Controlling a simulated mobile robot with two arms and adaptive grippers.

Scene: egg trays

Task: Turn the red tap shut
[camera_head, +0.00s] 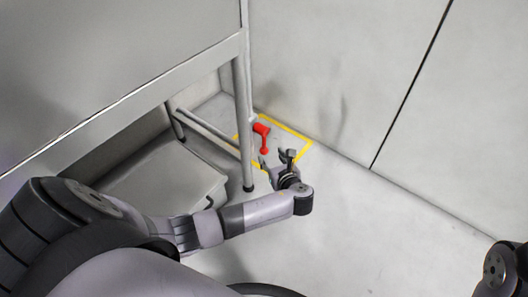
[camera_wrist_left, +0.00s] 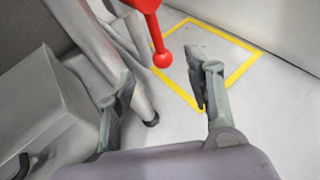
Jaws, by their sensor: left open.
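The red tap (camera_head: 262,136) is at the wall end of the metal table, over a yellow-outlined square on the floor. In the left wrist view its red handle (camera_wrist_left: 152,28) comes down from the top edge and ends in a round knob, beyond the fingertips and between them in the picture. The rest of the tap is cut off there. My left gripper (camera_head: 277,160) is open and empty, just below the tap in the head view. Its two fingers (camera_wrist_left: 160,85) are spread wide in the wrist view, with no visible contact with the handle. Only my right arm shows, at the lower right corner.
A metal table (camera_head: 120,60) fills the upper left, its leg (camera_head: 242,125) close beside my left gripper. Yellow tape (camera_head: 290,130) marks the floor by the wall (camera_head: 340,70). Floor to the right is clear.

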